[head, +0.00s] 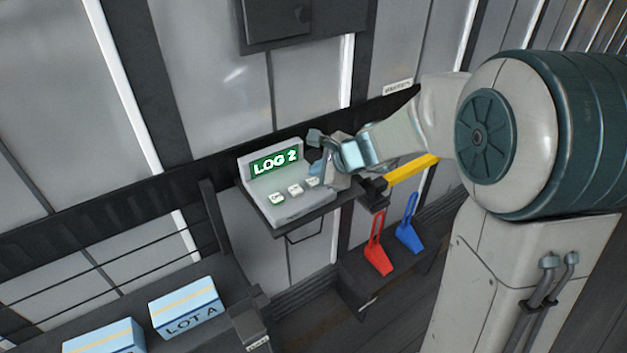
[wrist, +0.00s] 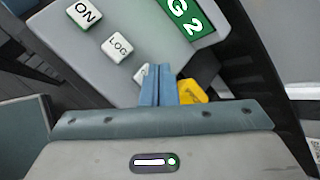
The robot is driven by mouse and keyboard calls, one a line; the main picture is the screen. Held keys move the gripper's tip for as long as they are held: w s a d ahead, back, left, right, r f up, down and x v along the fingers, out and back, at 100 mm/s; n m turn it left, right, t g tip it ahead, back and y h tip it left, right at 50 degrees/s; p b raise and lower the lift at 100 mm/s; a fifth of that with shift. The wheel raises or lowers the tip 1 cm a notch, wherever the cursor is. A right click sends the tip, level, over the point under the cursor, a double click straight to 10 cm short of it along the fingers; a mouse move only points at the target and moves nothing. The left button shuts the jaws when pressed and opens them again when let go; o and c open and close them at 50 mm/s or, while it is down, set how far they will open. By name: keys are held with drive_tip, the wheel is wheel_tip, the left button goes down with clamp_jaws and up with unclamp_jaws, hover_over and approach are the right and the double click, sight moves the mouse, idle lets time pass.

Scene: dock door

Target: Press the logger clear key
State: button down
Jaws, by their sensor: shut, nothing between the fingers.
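The logger (head: 290,210) is a pale grey box on a small dark shelf. Its green display (head: 274,163) reads LOG 2. Three white keys run along its top in the head view. The wrist view shows the ON key (wrist: 83,14), the LOG key (wrist: 117,46) and a third white key (wrist: 141,75), whose label is mostly hidden by my fingers. My gripper (wrist: 168,68) is shut and empty, its blue fingertips over the third key's end of the logger. In the head view my gripper (head: 315,168) is at the logger's right end; I cannot tell whether it touches a key.
A yellow piece (wrist: 192,91) shows beside my fingers, partly hidden. A yellow bar (head: 412,169) is right of the logger. A red handle (head: 377,257) and a blue handle (head: 409,236) stand below. Light blue boxes (head: 187,307) lie at lower left. A dark box (head: 290,18) hangs above.

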sight(317, 183)
drive_tip(key=shift+f+b, duration=0.3)
drive_tip(key=shift+f, duration=0.05)
drive_tip(key=shift+f+b, duration=0.55)
drive_tip(key=shift+b, duration=0.05)
idle(0.6)
drive_tip(key=shift+r, duration=0.1)
drive_tip(key=shift+r+p, duration=0.8)
drive_tip(key=shift+r, duration=0.05)
wheel_tip(317, 183, up, 5)
drive_tip(key=p, duration=0.4)
drive_tip(key=shift+r, duration=0.1)
idle(0.6)
